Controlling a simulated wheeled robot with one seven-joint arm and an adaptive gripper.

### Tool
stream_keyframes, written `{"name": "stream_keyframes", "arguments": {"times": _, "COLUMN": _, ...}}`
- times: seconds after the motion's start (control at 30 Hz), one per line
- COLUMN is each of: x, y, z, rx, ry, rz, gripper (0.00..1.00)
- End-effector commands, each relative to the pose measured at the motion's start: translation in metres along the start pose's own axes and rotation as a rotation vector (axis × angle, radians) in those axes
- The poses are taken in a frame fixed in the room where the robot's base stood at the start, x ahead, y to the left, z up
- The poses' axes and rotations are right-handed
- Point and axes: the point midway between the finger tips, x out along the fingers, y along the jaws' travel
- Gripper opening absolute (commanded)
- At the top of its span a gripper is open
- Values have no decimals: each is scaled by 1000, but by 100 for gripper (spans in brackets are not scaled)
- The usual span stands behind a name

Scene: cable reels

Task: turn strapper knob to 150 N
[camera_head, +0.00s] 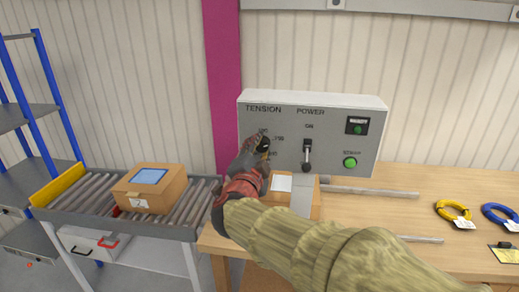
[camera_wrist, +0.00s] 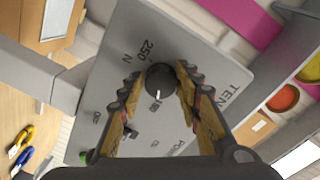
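The grey strapper control box (camera_head: 335,115) stands on the wooden bench, with TENSION and POWER marked on its front. In the wrist view, its round dark tension knob (camera_wrist: 160,78) sits between the fingertips of my gripper (camera_wrist: 159,76), one on each side. Whether both fingertips press on it is unclear. The knob's white mark points down in this view, toward a small label that looks like 150. In the head view, my gripper (camera_head: 262,146) is at the panel and largely hides the knob.
Right of the knob are a power lever (camera_head: 307,155) and a green button (camera_head: 350,162). A carton (camera_head: 307,204) lies below the panel, partly behind my arm. A roller conveyor with a box (camera_head: 150,189) is at left. Yellow (camera_head: 453,211) and blue (camera_head: 499,214) cable coils lie right.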

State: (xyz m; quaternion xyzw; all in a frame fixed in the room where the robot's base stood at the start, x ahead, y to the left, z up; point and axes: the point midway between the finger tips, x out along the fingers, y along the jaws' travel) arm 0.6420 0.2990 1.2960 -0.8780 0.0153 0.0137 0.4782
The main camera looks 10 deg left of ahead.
Motion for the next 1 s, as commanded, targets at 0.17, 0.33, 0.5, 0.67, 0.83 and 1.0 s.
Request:
{"name": "stream_keyframes", "arguments": {"times": 0.17, "x": 0, "y": 0, "z": 0, "rx": 0, "ry": 0, "rz": -1, "gripper": 46}}
{"name": "stream_keyframes", "arguments": {"times": 0.33, "x": 0, "y": -1, "z": 0, "rx": 0, "ry": 0, "rz": -1, "gripper": 49}}
{"name": "stream_keyframes", "arguments": {"times": 0.5, "x": -1, "y": -1, "z": 0, "rx": 0, "ry": 0, "rz": -1, "gripper": 49}}
{"name": "stream_keyframes", "arguments": {"times": 0.67, "x": -13, "y": -2, "z": 0, "rx": 1, "ry": -1, "rz": -3, "gripper": 49}}
{"name": "stream_keyframes", "arguments": {"times": 0.83, "x": -45, "y": -2, "z": 0, "rx": 2, "ry": -2, "rz": -4, "gripper": 49}}
{"name": "stream_keyframes", "arguments": {"times": 1.0, "x": -80, "y": -2, "z": 1, "rx": 0, "ry": -3, "rz": -4, "gripper": 49}}
